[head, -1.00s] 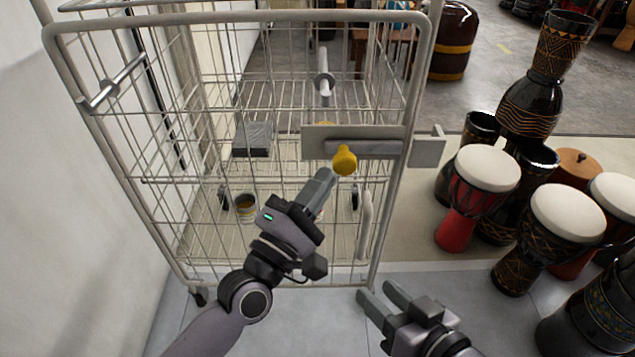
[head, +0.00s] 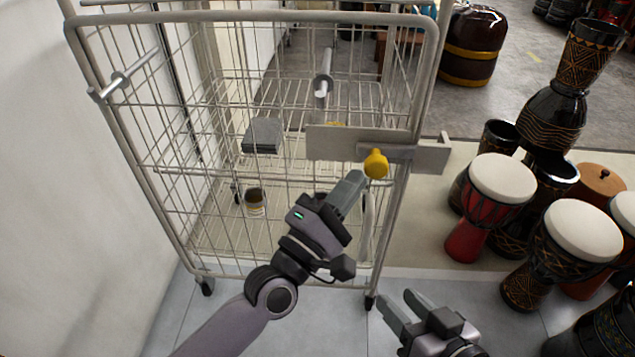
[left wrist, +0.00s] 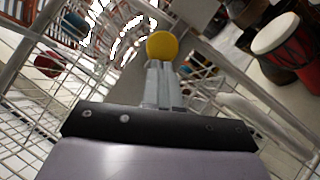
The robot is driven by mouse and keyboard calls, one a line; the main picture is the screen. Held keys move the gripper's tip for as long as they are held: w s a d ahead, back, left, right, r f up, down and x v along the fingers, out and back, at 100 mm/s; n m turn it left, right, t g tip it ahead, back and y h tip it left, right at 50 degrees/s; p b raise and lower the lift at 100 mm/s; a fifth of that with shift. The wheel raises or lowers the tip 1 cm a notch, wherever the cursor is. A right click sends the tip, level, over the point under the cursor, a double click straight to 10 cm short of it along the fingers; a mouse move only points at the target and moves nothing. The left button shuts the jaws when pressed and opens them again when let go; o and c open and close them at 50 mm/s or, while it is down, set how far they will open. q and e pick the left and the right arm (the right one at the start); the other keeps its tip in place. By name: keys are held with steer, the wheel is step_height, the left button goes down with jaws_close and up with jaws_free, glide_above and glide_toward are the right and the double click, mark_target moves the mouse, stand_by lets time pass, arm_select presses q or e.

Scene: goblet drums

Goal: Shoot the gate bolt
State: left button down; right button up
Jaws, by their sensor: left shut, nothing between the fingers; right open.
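The gate bolt's yellow knob (head: 376,163) stands out from a flat grey plate (head: 335,143) on the wire gate. Its grey bar (head: 398,153) reaches right, across the gate's right upright to a grey bracket (head: 432,155); how far it enters is unclear. My left gripper (head: 355,180) is shut and empty, its fingertips at the knob's lower left, close to or touching it. In the left wrist view the knob (left wrist: 162,46) sits just beyond the fingertips (left wrist: 162,66). My right gripper (head: 398,300) is open and empty, low, to the right of the gate.
The wire cage trolley (head: 250,20) holds a grey block (head: 263,136) and a can (head: 255,203). A white wall (head: 60,200) is close on the left. Several goblet drums, one red with a white head (head: 503,178), crowd the right side. Floor before the gate is clear.

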arm_select(q)
steer(key=v, duration=0.7)
steer(key=shift+p, duration=0.3)
arm_select(e)
steer(key=shift+s+d, duration=0.1)
steer(key=shift+d, duration=0.15)
arm_select(q)
steer(key=shift+s, duration=0.1)
